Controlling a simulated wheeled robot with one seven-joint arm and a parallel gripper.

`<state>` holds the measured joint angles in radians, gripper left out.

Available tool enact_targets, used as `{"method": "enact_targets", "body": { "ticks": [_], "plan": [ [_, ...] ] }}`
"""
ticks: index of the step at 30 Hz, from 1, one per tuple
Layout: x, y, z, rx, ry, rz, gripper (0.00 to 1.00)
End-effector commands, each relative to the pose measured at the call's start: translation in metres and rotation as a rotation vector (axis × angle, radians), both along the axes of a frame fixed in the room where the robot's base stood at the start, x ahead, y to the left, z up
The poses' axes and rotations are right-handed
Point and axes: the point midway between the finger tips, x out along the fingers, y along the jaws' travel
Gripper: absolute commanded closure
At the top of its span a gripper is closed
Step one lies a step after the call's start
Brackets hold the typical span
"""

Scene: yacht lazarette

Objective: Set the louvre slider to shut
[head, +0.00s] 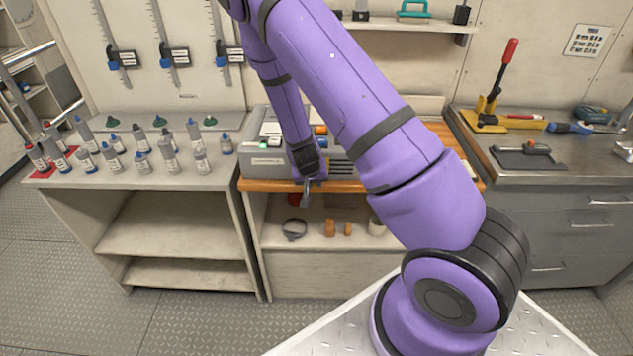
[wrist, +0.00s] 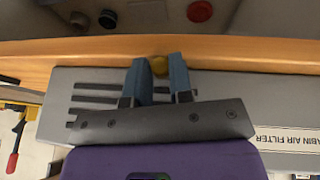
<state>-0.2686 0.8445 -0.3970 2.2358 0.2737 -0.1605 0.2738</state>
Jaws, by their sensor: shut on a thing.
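The grey cabin air filter unit (head: 262,157) stands on the wood-topped bench in the head view. Its front face (wrist: 245,95), with dark louvre slots (wrist: 92,98), fills the middle of the wrist view. My gripper (wrist: 157,62) is shut on this knob, one blue-grey finger on each side. In the head view my gripper (head: 307,188) is at the unit's front, near the bench edge. The slider's track and end marks are hidden by my gripper.
The bench's wooden edge (head: 262,185) runs just below the unit. A shelf beneath holds a grey ring clamp (head: 294,229) and small orange pieces (head: 329,228). Several bottles (head: 168,150) crowd the left counter. A red-handled lever tool (head: 492,100) stands on the right counter.

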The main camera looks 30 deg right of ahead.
Motion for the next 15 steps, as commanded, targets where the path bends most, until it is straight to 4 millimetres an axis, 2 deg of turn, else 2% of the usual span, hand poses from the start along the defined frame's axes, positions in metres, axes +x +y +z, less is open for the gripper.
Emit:
{"method": "enact_targets", "body": {
  "ticks": [3, 4, 6, 15],
  "plan": [
    [0.0004, -0.0003, 0.0002, -0.001, -0.001, 0.000, 1.00],
    [0.0004, -0.0003, 0.0002, -0.001, -0.001, 0.000, 0.72],
    [0.0004, -0.0003, 0.0002, -0.001, -0.001, 0.000, 0.56],
    [0.0000, 0.0001, 0.0010, -0.001, -0.001, 0.000, 0.55]
  ]
}}
